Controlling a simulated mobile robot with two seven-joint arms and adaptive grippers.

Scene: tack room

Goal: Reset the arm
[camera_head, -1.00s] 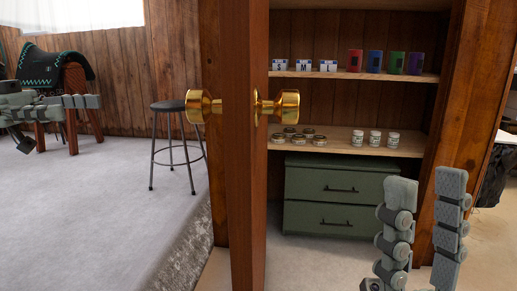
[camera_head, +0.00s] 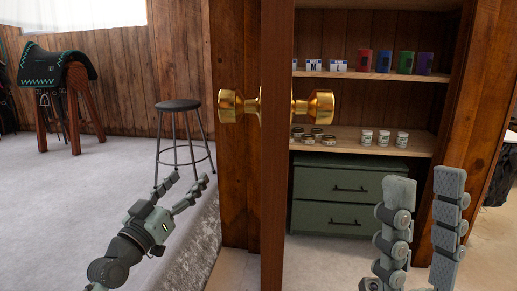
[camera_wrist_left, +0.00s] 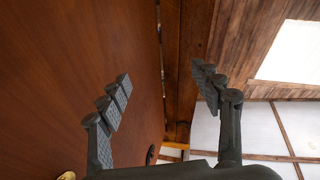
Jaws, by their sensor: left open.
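My left gripper (camera_head: 190,181) is in the lower left of the head view, over the grey floor, left of the door. Its fingers point up and right, apart, with nothing between them. In the left wrist view the same gripper (camera_wrist_left: 162,75) shows a wide gap, with a brown wooden surface close on its left. My right gripper (camera_head: 425,186) stands upright at the lower right of the head view, its two fingers apart and empty, in front of the cabinet.
An edge-on wooden door (camera_head: 273,200) with gold knobs (camera_head: 231,106) stands between my grippers. Right of it are shelves (camera_head: 345,137) with jars and cups, above a green drawer cabinet (camera_head: 345,190). A stool (camera_head: 178,106) and a saddle stand (camera_head: 75,100) are at left.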

